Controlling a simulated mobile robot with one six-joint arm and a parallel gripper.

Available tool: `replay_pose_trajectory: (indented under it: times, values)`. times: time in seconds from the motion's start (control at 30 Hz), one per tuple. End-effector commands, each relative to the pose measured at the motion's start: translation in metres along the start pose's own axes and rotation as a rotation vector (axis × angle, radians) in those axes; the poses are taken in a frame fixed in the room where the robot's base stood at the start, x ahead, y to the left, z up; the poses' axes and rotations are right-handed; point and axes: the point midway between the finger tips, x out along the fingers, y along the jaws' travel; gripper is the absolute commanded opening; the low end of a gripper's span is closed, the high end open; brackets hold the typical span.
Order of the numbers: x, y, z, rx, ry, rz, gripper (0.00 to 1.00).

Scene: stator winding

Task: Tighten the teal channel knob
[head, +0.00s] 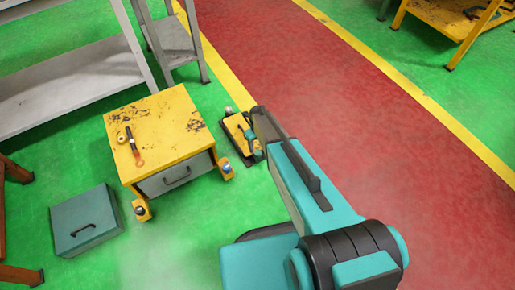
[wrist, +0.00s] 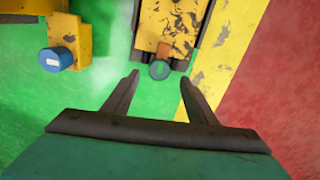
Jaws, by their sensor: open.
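A yellow, worn fixture (head: 236,130) lies on the green floor beside the yellow floor line. It also shows at the top of the wrist view (wrist: 172,25). The round teal knob (wrist: 159,69) sits at its near end, in the middle of the wrist view. My gripper (wrist: 158,77) is open, with its dark fingers spread to either side of the knob's line. The knob shows just beyond the fingertips, with nothing held between them. In the head view my arm's end partly covers the fixture, and I cannot make out the fingers there.
A yellow cabinet (head: 160,135) with a grey drawer stands left of the fixture; a screwdriver (head: 131,143) lies on it. A blue-capped yellow part (wrist: 57,60) is left in the wrist view. A teal box (head: 84,222) and grey shelving (head: 70,70) stand farther left. The red lane is clear.

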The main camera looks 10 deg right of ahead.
Motion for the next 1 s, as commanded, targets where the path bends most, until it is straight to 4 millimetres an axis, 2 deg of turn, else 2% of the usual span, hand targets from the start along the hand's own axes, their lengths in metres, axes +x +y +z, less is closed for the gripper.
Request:
replay_pose_trajectory:
  times: [0.03,0.3,0.5,0.7,1.0]
  values:
    - [-0.012,0.000,-0.001,0.000,-0.002,-0.001,0.52]
    - [-0.055,-0.001,0.001,0.000,-0.002,-0.001,0.52]
    - [-0.078,-0.001,0.002,0.001,-0.003,-0.002,0.52]
    - [-0.087,-0.001,0.002,0.001,-0.002,-0.001,0.52]
    - [-0.087,-0.001,0.002,0.001,-0.002,-0.001,0.52]
